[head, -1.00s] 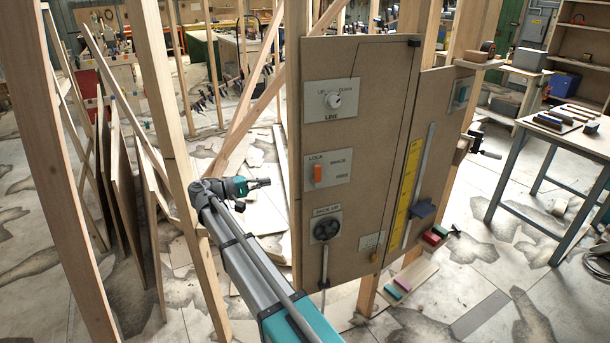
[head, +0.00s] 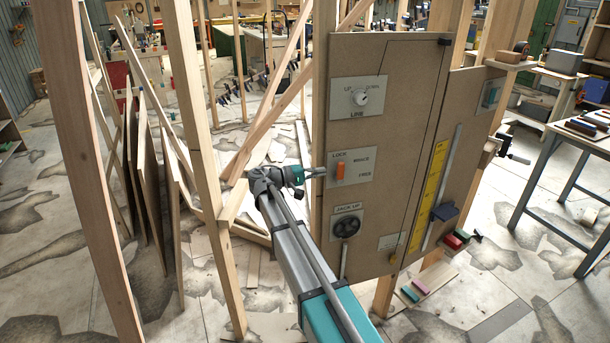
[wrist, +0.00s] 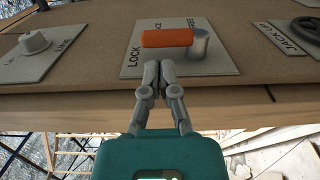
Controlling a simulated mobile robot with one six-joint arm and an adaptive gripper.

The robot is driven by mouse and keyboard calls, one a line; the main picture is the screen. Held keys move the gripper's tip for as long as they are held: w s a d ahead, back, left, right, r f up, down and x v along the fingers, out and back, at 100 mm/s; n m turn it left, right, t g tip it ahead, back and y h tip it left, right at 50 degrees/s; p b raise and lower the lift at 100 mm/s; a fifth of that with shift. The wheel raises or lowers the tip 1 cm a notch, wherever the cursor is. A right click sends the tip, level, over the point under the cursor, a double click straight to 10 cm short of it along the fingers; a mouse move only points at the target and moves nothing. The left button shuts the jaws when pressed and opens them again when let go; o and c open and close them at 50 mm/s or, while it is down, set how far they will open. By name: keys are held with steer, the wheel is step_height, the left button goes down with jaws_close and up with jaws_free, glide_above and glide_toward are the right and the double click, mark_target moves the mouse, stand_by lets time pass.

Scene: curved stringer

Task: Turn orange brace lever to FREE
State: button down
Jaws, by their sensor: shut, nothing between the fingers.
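The orange brace lever (head: 340,173) stands upright on its pale plate (head: 365,160), beside the LOCK label and away from FREE at the lower right. In the wrist view the lever (wrist: 167,38) lies across the picture with its grey hub (wrist: 200,42) at the right end. My gripper (head: 321,172) is just left of the lever, pointing at the panel. In the wrist view its fingertips (wrist: 158,68) are together and empty, close below the lever's side. I cannot tell whether they touch the plate or the lever.
A LINE knob (head: 361,98) is above the lever and a JACK-UP handwheel (head: 347,226) is below it. A wooden post (head: 200,150) stands left of my arm.

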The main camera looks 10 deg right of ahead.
mark_target(337, 169)
steer(key=shift+w+d, duration=0.15)
steer(key=shift+d, duration=0.75)
steer(key=shift+w+d, duration=0.15)
steer(key=shift+d, duration=0.7)
